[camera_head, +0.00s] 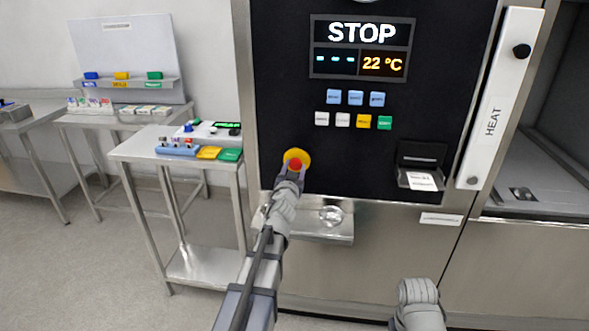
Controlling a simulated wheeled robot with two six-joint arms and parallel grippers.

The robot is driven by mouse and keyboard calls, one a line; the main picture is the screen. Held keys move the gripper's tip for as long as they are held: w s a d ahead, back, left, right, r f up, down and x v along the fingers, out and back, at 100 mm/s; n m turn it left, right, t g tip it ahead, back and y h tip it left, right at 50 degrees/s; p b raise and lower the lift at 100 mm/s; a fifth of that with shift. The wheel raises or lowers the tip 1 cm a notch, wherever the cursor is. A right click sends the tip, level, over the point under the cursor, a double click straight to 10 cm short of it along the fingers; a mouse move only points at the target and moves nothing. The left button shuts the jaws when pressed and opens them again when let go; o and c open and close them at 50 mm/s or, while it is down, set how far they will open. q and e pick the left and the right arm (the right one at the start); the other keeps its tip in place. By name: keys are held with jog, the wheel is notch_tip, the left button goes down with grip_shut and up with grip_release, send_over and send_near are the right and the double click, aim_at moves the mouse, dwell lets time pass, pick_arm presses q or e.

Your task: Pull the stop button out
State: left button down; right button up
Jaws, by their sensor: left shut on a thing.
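The stop button is a red knob (295,165) on a round yellow base (297,156), low on the left of the black control panel (280,90). My left gripper (293,170) reaches up to it from below and is shut on the red knob, covering its lower part. The display (362,47) above reads STOP and 22 °C. I cannot tell how far out the knob stands.
Blue, white, yellow and green buttons (353,98) sit mid-panel. A slot with a paper slip (422,181) is at the panel's right, beside a white HEAT handle (499,100). A steel ledge (318,236) juts out below. A steel cart (135,149) with small items stands left.

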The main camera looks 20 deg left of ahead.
pick_arm(q)
jog(key=shift+s+d, duration=0.15)
jog(key=shift+s, duration=0.5)
jog(key=shift+w, duration=0.1)
jog(key=shift+c, duration=1.4)
grip_release()
jog(key=v, duration=0.8)
